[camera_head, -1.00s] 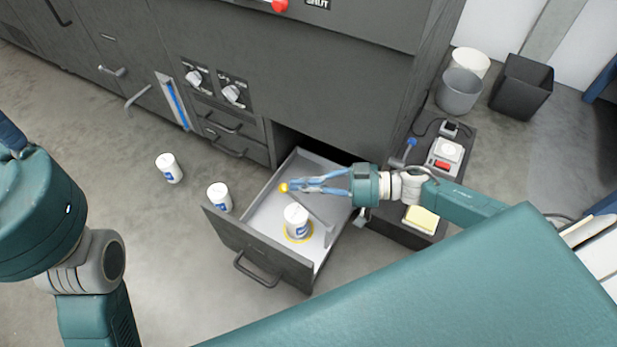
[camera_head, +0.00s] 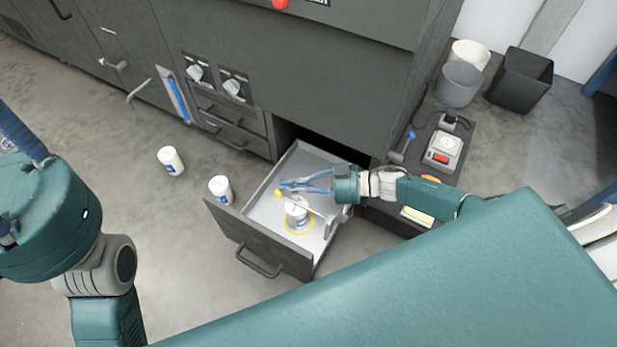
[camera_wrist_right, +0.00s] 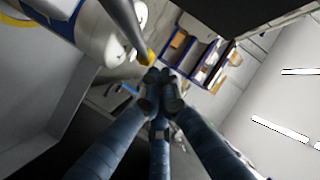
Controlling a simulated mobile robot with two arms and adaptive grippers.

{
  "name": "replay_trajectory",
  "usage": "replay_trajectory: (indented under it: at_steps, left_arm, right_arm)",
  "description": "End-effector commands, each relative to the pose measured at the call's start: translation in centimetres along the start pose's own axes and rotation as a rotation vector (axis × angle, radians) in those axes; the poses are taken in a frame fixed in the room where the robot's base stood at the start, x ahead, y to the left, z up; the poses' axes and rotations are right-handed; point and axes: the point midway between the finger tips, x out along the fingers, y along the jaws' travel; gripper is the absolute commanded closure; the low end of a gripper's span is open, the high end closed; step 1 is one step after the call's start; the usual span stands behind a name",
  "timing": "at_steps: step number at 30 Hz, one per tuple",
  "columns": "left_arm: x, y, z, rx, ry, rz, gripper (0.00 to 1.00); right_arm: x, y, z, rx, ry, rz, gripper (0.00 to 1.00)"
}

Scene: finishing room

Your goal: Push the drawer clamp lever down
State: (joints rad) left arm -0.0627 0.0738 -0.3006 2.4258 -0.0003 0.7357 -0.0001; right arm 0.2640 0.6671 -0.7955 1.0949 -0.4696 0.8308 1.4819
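The drawer (camera_head: 262,238) stands pulled out of the dark cabinet. The clamp lever (camera_head: 311,207) is a pale bar with a yellow knob (camera_head: 278,195), slanting across above the can. My right gripper (camera_head: 285,186) is shut and empty, its fingertips close beside the knob. In the right wrist view the closed fingertips (camera_wrist_right: 160,83) are just below the yellow knob (camera_wrist_right: 150,57); contact is unclear. My left gripper (camera_head: 22,135) is partly cut off at the left edge.
Two white cans (camera_head: 171,160) (camera_head: 221,190) stand on the floor left of the drawer. A low dark stand with a device (camera_head: 444,148) is right of the drawer, under my right arm. Bins (camera_head: 520,80) stand at the back right.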

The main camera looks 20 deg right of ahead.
Motion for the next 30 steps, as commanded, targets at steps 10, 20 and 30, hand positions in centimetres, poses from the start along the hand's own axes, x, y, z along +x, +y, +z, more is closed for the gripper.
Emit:
replay_trajectory:
  at_steps: [10,20,30]
  left_arm:
    - [0.3,0.0,-0.1,0.0,0.009,0.003,0.7]
    - [0.2,-0.1,-0.2,0.001,0.006,-0.002,0.7]
    - [0.2,0.0,-0.1,0.001,0.005,0.0,0.7]
  right_arm:
    - [0.0,0.0,0.0,0.0,0.0,0.0,1.0]
    - [-0.4,-0.8,-1.5,-0.004,0.0,-0.001,1.0]
    - [-1.7,-4.0,-6.7,-0.003,-0.001,-0.001,1.0]
